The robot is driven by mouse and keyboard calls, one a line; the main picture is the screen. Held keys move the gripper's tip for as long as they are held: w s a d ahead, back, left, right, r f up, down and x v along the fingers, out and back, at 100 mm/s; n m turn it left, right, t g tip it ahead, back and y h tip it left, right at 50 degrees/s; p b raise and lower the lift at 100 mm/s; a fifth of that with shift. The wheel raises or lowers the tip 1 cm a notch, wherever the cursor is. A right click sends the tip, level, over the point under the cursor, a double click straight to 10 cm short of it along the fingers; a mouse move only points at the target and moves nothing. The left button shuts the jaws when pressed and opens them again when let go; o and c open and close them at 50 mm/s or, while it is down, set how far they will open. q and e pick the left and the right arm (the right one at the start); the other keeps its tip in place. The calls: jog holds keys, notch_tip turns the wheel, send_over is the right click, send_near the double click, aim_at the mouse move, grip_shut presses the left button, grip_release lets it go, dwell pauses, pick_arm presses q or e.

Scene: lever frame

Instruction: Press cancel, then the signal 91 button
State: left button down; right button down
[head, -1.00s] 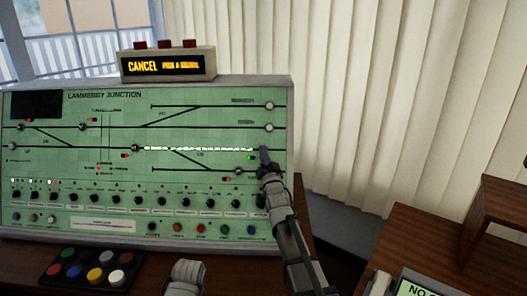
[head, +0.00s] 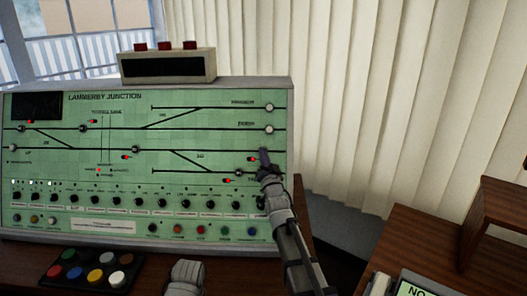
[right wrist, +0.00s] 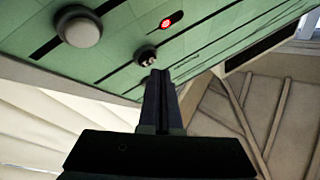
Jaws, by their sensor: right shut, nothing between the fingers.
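The green Lammerby Junction panel (head: 60,160) stands in front of me with track lines and round signal buttons. My right gripper (head: 264,152) is shut and empty, at the panel's right side near a small red signal light (head: 252,159). In the right wrist view, its closed fingertips (right wrist: 158,75) are just by a small dark button (right wrist: 146,56) with a white mark too small to read. I cannot tell if they touch. A larger grey button (right wrist: 79,28) and a red light (right wrist: 171,19) are nearby. No button is legible as 91 or cancel.
A display box (head: 168,66) with red buttons on top sits above the panel, its screen dark. A tray of coloured buttons (head: 92,270) lies on the desk in front. Blinds (head: 350,100) hang behind, and a wooden desk (head: 425,240) stands at right.

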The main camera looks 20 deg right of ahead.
jog(key=shift+s+r, duration=0.1)
jog(key=shift+s, duration=0.05)
jog(key=s, duration=0.1)
jog(key=s+a+r+p, duration=0.1)
jog(key=s+r+p, duration=0.1)
jog(key=s, duration=0.1)
jog(key=shift+s+a+r, duration=0.1)
jog(key=shift+a, duration=0.05)
dwell(0.5)
jog(key=s+a+f+n+g+y, duration=0.1)
jog(key=s+a+f+n+g, duration=0.1)
jog(key=s+a+f+g, duration=0.3)
jog(key=s+a+f+n+g+y+p, duration=0.1)
jog(key=a+f+n+g, duration=0.15)
jog(key=f, duration=0.45)
jog(key=s+a+f+n+g, duration=0.1)
jog(key=s+a+f+g, duration=0.2)
jog(key=a+f, duration=0.25)
jog(key=s+a+f+n+g, duration=0.1)
jog(key=s+f+g, duration=0.2)
jog(key=s, duration=0.5)
jog(key=s+a+f+n+g+h, duration=0.1)
jog(key=s+g, duration=0.3)
jog(key=s, duration=0.4)
jog(key=s+a+f+n+g+h+p, duration=0.1)
jog(key=s+f+n+g, duration=0.2)
jog(key=s, duration=0.6)
jog(key=shift+f+g, duration=0.55)
jog(key=shift+f, duration=0.25)
jog(key=shift+a, duration=0.1)
